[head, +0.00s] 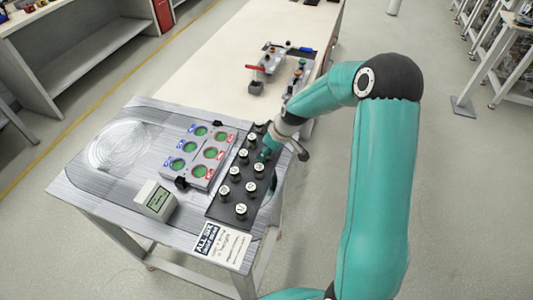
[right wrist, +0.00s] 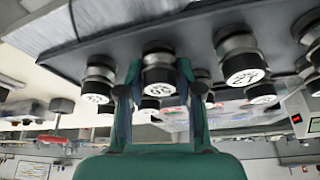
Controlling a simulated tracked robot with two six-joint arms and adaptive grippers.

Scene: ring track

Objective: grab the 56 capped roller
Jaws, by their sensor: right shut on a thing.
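Several dark rollers with white numbered caps stand upright in a black rack (head: 218,210) on the grey table. My right gripper (head: 265,153) reaches into the far part of this rack from the right. In the right wrist view, the right gripper (right wrist: 158,66) is shut on a capped roller (right wrist: 158,86), with one green finger on each side of it. The cap's number is too small to read surely. Neighbouring capped rollers (right wrist: 242,76) (right wrist: 98,84) stand close on both sides. In the head view my arm and gripper partly hide the far end of the rack. My left gripper is not in view.
Left of the rack is a panel (head: 185,152) with green round spots and red and blue labels. A small display box (head: 155,200) and a printed sign (head: 222,245) are near the table's front. A cream bench (head: 225,62) with tools lies beyond.

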